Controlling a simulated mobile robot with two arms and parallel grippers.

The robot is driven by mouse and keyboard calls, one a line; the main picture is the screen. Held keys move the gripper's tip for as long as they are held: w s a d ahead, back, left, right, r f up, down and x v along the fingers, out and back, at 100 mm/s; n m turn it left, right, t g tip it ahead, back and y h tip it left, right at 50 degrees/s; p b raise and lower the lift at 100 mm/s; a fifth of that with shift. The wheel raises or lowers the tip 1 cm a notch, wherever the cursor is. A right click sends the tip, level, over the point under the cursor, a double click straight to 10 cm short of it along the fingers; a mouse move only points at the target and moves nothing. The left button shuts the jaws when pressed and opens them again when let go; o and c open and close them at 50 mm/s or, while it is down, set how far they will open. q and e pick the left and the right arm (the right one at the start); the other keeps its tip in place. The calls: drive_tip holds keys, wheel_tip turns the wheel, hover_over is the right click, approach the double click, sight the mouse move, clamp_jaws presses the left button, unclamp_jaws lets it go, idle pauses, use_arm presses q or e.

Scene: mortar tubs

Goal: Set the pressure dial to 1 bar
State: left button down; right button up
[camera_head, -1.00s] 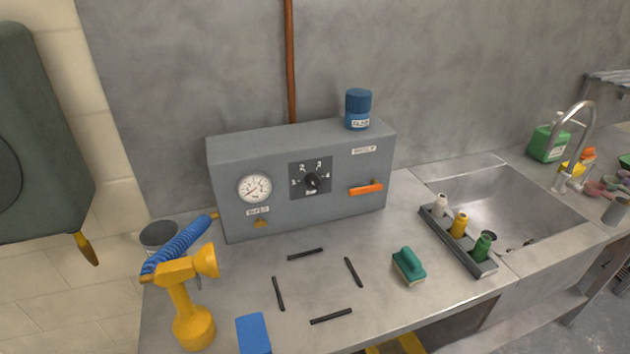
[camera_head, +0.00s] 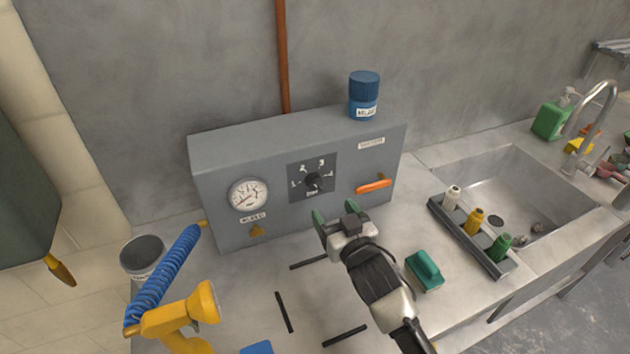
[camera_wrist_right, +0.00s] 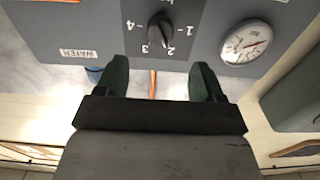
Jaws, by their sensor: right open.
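The pressure dial (camera_head: 314,181) is a black knob on a dark square plate on the front of a grey box (camera_head: 230,155). Its scale runs from 1 at left to 4 at right. The knob also shows in the right wrist view (camera_wrist_right: 160,30), upside down; I cannot tell its exact setting. A round white gauge (camera_head: 249,194) sits left of the dial; it shows in the wrist view too (camera_wrist_right: 246,42). My right gripper (camera_head: 335,214) is open and empty, just in front of and below the dial, apart from it. My left gripper is not in view.
An orange handle (camera_head: 373,187) sticks out right of the dial. A blue-capped jar (camera_head: 364,96) stands on the box.

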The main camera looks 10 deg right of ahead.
sight(318, 189)
drive_tip(key=w, duration=0.3)
drive_tip(key=shift+w+a+r+p, duration=0.2)
drive_tip(key=shift+a+p, duration=0.1)
drive_tip(key=shift+a, duration=0.1)
drive_tip(key=shift+w+a+f, duration=0.15)
drive_tip(key=shift+w, duration=0.8)
drive_tip(key=w, duration=0.3)
drive_tip(key=shift+w+a+f+p, duration=0.1)
drive_tip(key=shift+w+a+p, duration=0.1)
drive_tip(key=shift+a+p, duration=0.15)
drive_tip(key=shift+w, duration=0.2)
drive_tip(key=shift+s, duration=0.1)
drive_tip(key=c, duration=0.9)
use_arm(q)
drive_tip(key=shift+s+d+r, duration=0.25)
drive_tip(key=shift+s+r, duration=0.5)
